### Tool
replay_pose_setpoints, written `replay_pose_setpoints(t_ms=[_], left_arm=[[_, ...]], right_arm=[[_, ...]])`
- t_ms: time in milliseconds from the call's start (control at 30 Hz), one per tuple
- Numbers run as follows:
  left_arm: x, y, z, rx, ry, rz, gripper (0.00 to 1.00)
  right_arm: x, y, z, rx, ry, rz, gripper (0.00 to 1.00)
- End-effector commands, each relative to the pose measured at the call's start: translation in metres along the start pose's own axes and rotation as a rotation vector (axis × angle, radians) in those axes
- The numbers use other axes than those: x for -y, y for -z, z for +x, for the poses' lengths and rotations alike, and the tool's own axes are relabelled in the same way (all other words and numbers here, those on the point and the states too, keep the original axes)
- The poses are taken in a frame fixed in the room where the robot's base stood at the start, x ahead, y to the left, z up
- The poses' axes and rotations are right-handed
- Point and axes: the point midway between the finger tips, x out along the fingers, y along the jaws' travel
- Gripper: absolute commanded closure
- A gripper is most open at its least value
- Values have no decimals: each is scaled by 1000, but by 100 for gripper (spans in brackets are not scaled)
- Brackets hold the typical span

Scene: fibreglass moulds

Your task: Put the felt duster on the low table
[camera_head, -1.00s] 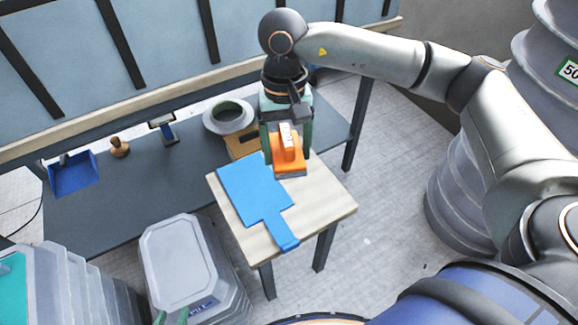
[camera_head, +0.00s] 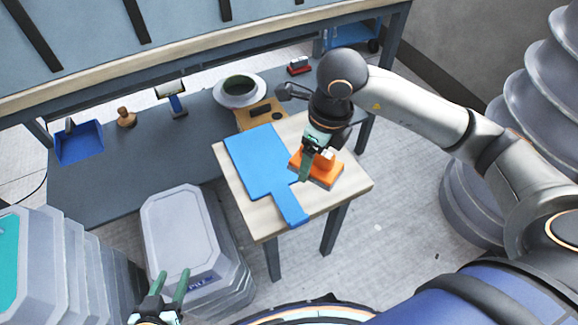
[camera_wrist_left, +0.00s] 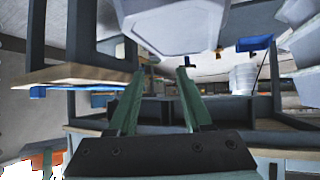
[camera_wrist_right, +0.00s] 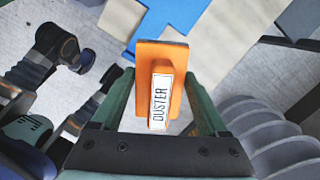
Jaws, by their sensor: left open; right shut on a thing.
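The felt duster (camera_head: 326,168) is orange with a grey felt underside. My right gripper (camera_head: 310,160) is shut on it; in the right wrist view the duster (camera_wrist_right: 161,90) shows its DUSTER label between the fingers. It appears over the right part of the low wood-topped table (camera_head: 262,226), beside a blue paddle-shaped board (camera_head: 262,165). I cannot tell whether its felt touches the tabletop. My left gripper (camera_head: 172,276) is open and empty, at the bottom of the head view in front of the grey lidded bin (camera_head: 180,232).
Behind is a long grey surface (camera_head: 120,165) with a blue dustpan (camera_head: 79,143), a wooden-handled stamp (camera_head: 126,117), a scraper-like tool (camera_head: 174,98), a grey ring-shaped mould (camera_head: 240,90) and a red block (camera_head: 299,66). Grey ribbed stacks (camera_head: 540,110) stand at right.

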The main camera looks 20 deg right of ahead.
Motion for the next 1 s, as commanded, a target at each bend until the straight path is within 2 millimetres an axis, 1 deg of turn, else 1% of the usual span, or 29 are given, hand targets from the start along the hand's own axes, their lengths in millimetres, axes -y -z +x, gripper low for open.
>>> replay_pose_setpoints(t_ms=[33, 100, 200, 367, 467, 567, 667, 800, 1000], left_arm=[[1, -3, 2, -5, 1, 3, 50], [1, -3, 4, -12, 2, 5, 50], [2, -2, 4, -19, 3, 7, 50], [2, 0, 5, -29, 4, 10, 50], [4, 8, 5, -65, 8, 21, 50], [7, 28, 4, -141, 15, 42, 50], [10, 54, 1, -240, 23, 70, 50], [12, 90, -8, -385, 33, 112, 50], [10, 139, -30, -592, 41, 174, 50]], right_arm=[[0, 2, 7, 1, 9, 95, 75], [0, 5, 12, 0, 25, 220, 75], [2, 7, 16, 1, 42, 359, 75], [4, 10, 20, 0, 58, 481, 75], [15, 9, 25, -1, 62, 508, 75], [34, 6, 35, -3, 62, 512, 75], [59, 2, 47, -3, 61, 512, 75], [93, -4, 63, -1, 61, 510, 75], [117, -6, 95, -1, 59, 504, 75]])
